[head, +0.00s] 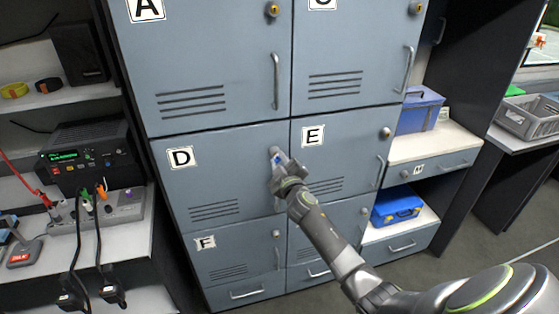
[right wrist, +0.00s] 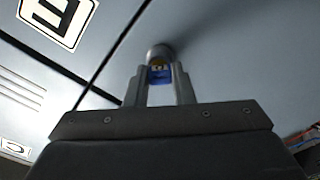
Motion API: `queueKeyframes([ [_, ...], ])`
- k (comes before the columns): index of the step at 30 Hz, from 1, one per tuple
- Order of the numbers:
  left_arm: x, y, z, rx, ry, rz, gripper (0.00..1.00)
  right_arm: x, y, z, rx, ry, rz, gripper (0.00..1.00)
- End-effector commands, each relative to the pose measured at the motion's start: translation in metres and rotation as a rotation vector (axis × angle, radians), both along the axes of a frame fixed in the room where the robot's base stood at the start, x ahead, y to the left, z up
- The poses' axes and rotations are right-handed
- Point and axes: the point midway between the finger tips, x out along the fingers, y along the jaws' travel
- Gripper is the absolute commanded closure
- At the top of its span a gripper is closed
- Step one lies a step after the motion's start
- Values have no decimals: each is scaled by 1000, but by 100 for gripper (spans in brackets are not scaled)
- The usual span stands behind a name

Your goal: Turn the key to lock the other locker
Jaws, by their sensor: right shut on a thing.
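My right gripper (head: 279,160) is at the lock on the upper right corner of the locker door marked D (head: 180,157). In the right wrist view, my right gripper (right wrist: 159,84) is shut on a key with a blue head (right wrist: 160,75). The key is in line with the round metal lock (right wrist: 160,53); how deep it sits is hidden. The locker door marked E (head: 314,136) is just to the right, with a round lock (head: 386,133) near its upper right corner. Both doors look closed. My left gripper is not in view.
Lockers A (head: 146,8) and F (head: 206,243) are above and below D. A shelf on the left holds a black power supply (head: 90,155) with cables.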

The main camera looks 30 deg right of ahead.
Motion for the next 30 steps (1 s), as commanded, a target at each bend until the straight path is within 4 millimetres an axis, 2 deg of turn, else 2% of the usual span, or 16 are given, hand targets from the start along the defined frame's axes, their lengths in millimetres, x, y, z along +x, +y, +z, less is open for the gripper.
queueKeyframes([
  [5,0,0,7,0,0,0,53,0,0,1,-128,29,0,94],
  [16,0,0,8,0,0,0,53,0,0,1,-159,35,0,94],
  [24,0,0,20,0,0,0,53,0,0,2,-394,89,0,94],
  [30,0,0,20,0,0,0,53,0,0,1,-451,101,0,94],
])
